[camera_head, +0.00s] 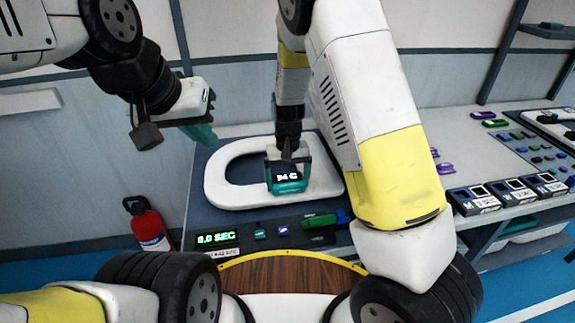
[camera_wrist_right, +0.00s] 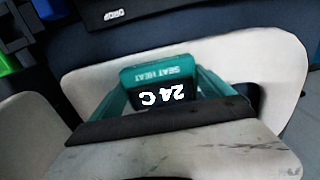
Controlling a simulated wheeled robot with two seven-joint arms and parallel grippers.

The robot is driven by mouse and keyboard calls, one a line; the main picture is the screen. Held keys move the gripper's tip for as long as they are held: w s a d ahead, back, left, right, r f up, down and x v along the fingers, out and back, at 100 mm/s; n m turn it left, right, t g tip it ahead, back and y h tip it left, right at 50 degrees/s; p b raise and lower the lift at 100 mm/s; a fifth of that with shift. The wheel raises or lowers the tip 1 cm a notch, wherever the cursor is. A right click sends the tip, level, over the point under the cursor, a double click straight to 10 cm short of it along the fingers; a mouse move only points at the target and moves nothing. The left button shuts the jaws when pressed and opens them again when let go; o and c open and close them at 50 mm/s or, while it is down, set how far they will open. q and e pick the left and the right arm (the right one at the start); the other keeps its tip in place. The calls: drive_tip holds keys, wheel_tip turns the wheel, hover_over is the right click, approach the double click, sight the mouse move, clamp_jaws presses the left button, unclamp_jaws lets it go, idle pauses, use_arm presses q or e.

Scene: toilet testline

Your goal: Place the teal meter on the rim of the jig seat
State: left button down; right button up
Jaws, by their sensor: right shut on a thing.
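The teal meter (camera_head: 287,187) has a dark display reading "24 C" and sits over the front right part of the white jig seat (camera_head: 228,197). In the right wrist view, the meter (camera_wrist_right: 160,73) shows a "SEAT HEAT" label, with the pale seat (camera_wrist_right: 283,62) behind and around it. My right gripper (camera_head: 288,160) comes down from above, its teal fingers on both sides of the meter, shut on it. I cannot tell whether the meter's underside touches the rim. My left gripper (camera_head: 202,133) hangs left of the seat, apart from it; its finger opening is unclear.
A front panel holds a green "0.0 SEC" timer (camera_head: 217,238), small switches and a green-handled tool (camera_head: 320,220). A red extinguisher (camera_head: 148,225) stands on the floor at left. Boxed devices (camera_head: 508,192) line the right bench. My right arm hides part of the bench.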

sight(287, 181)
drive_tip(key=shift+f, duration=0.1)
drive_tip(key=o, duration=1.4)
drive_tip(key=shift+c, duration=0.2)
wheel_tip(287, 181, up, 8)
drive_tip(key=shift+f, duration=0.1)
